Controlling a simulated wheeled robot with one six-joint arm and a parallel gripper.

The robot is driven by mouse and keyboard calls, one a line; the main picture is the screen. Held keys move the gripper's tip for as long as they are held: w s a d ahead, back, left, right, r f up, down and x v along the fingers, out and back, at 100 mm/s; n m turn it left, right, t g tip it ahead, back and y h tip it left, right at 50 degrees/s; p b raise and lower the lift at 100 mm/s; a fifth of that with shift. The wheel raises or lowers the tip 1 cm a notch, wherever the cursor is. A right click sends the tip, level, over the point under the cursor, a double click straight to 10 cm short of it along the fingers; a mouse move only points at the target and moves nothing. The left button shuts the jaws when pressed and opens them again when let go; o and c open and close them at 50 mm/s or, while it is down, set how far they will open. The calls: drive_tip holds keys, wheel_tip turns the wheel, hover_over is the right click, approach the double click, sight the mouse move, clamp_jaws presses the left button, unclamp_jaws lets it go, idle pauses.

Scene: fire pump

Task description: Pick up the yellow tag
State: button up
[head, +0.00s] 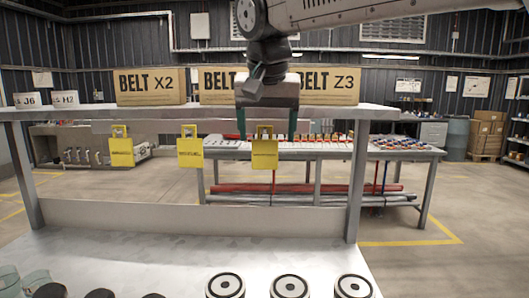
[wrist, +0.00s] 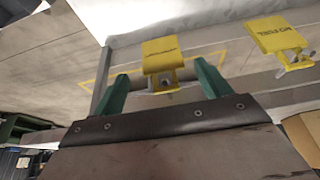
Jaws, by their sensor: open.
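Three yellow tags with dark lettering hang in a row from the front rail of the shelf in the head view: a left tag (head: 121,152), a middle tag (head: 190,152) and a right tag (head: 265,154). My gripper (head: 267,136) points down over the right tag, its two green fingers spread to either side of that tag's top. In the wrist view the right tag (wrist: 162,53) lies between the open fingers, with a gap on each side. Another yellow tag (wrist: 275,38) hangs off to the right there, outside the fingers. My gripper holds nothing.
Boxes marked BELT X2 (head: 150,87) and BELT Z3 (head: 332,86) stand on the shelf (head: 60,113), close behind my gripper. Round dark and white parts (head: 290,287) stand on the bench below. A worktable (head: 405,151) stands farther back. Open floor is at right.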

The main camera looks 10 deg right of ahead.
sight(265, 142)
drive_tip(key=x, duration=0.4)
drive_tip(key=shift+a+f, duration=0.15)
drive_tip(key=shift+a, duration=0.1)
drive_tip(key=c, duration=1.1)
